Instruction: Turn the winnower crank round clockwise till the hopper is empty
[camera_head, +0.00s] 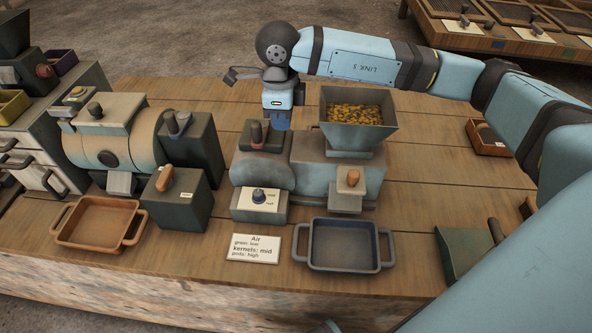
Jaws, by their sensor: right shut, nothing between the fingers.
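The blue-grey winnower (320,178) stands in the middle of the wooden bench. Its flared hopper (335,135) holds a heap of yellow-brown kernels (356,114). I cannot tell for certain which is the crank. My right gripper (276,124) points down just right of the back-left handle, shut and empty. Whether it touches the handle is unclear. My left gripper is out of view.
An empty dark two-handled tray (344,270) stands in front, beside a card (253,248) reading Air, kernels: mid. A dial (259,196) sits on the winnower's front left. Another machine (135,150) and an orange tray (72,240) stand left. My right arm crosses the right side.

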